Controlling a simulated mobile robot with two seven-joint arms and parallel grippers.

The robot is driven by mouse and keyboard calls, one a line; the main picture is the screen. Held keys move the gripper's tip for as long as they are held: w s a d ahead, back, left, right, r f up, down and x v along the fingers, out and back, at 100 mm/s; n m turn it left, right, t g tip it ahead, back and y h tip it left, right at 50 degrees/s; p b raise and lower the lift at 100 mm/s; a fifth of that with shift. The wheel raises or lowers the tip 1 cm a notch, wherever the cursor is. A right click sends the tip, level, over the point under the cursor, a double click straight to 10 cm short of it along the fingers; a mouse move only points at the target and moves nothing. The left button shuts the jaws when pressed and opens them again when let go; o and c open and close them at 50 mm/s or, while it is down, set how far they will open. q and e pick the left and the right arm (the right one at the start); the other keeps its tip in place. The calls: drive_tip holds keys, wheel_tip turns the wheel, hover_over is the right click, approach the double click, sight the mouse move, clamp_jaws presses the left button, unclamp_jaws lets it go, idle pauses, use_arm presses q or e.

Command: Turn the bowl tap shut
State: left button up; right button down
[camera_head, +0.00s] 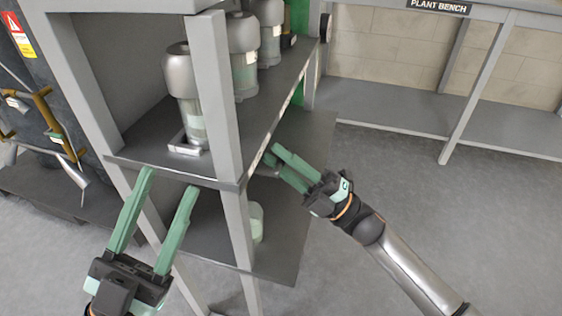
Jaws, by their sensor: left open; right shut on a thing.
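My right gripper (269,156) reaches in from the right to the long side of the shelf rack. Its green fingers are closed on a small grey part under the upper shelf's edge. This part is mostly hidden by the fingers and looks to be the bowl tap, but its angle cannot be told. A pale translucent green bowl (257,222) shows partly behind the front post, below the upper shelf. My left gripper (168,181) is open and empty, its two fingers apart in front of the rack's near end.
Several grey-capped canisters (187,95) stand on the upper shelf (140,135). A grey rack post (222,95) stands between my grippers. A dark panel with brass pipework (55,120) is at left. A plant bench (400,100) stands behind; the floor at right is clear.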

use_arm(q)
drive_tip(key=shift+w+d+f+b, duration=0.1)
drive_tip(key=shift+w+f+b, duration=0.25)
drive_tip(key=shift+f, duration=0.25)
use_arm(e)
drive_tip(key=shift+r+n+g+y, duration=0.15)
drive_tip(key=shift+n+g+y, duration=0.15)
drive_tip(key=shift+n+g, duration=0.7)
drive_tip(key=shift+n, duration=0.4)
drive_tip(key=c, duration=0.8)
unclamp_jaws()
drive_tip(key=shift+r, duration=0.1)
drive_tip(key=shift+o, duration=0.2)
use_arm(q)
drive_tip(key=shift+r+p, duration=0.5)
drive_tip(key=shift+r, duration=0.05)
use_arm(e)
drive_tip(key=v, duration=1.2)
drive_tip(key=shift+d, duration=0.2)
drive_tip(key=shift+s, duration=0.1)
